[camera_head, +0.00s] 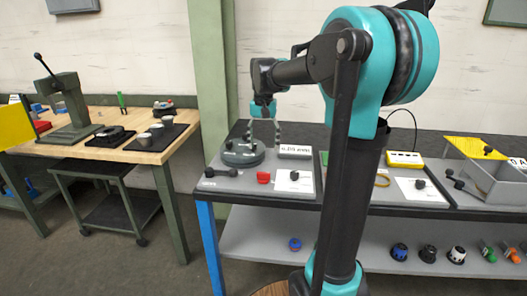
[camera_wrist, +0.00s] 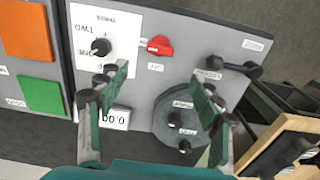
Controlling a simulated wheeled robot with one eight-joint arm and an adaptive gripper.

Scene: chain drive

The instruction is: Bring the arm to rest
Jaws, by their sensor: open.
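My gripper (camera_head: 264,128) hangs from my arm above the left end of the grey bench, over a dark round device (camera_head: 243,153). In the wrist view my gripper (camera_wrist: 160,92) shows two green fingers spread wide apart with nothing between them. The round device (camera_wrist: 172,122) with black knobs lies below, close to the right finger in the picture. The fingers appear to be above the bench panel, apart from it. My arm's upper links cover part of the bench in the head view.
The bench panel holds a red knob (camera_wrist: 160,45), a black dial (camera_wrist: 101,47) and a black lever (camera_wrist: 234,65). A wooden table (camera_head: 165,152) with a green press (camera_head: 68,105) stands left. A grey open box (camera_head: 497,180) sits at right. Floor shows between the tables.

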